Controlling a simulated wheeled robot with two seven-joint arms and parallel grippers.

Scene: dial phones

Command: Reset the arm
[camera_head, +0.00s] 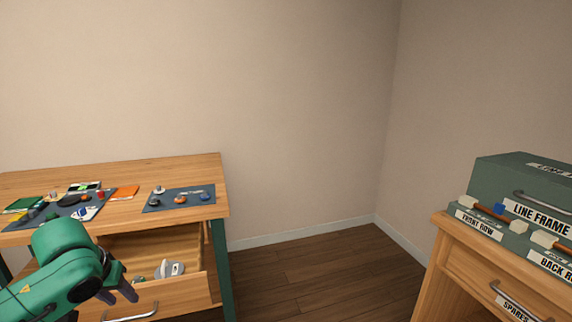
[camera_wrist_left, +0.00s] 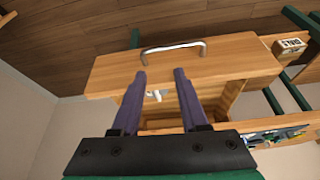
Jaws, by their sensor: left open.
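My left gripper (camera_head: 122,293) is at the lower left of the head view, on a green arm, in front of the open drawer (camera_head: 185,292) of the left wooden table. In the left wrist view my left gripper (camera_wrist_left: 160,74) shows two purple fingers spread apart with nothing between them. The drawer front (camera_wrist_left: 205,66) with its metal handle (camera_wrist_left: 175,47) lies beyond the fingers, apart from them as far as I can tell. My right gripper is in neither view.
The drawer holds a grey and white item (camera_head: 171,268). Small parts and mats lie on the left table (camera_head: 130,211). A wooden cabinet (camera_head: 470,275) with a green box labelled LINE FRAME (camera_head: 500,172) stands at right. Bare floor (camera_head: 310,270) lies between.

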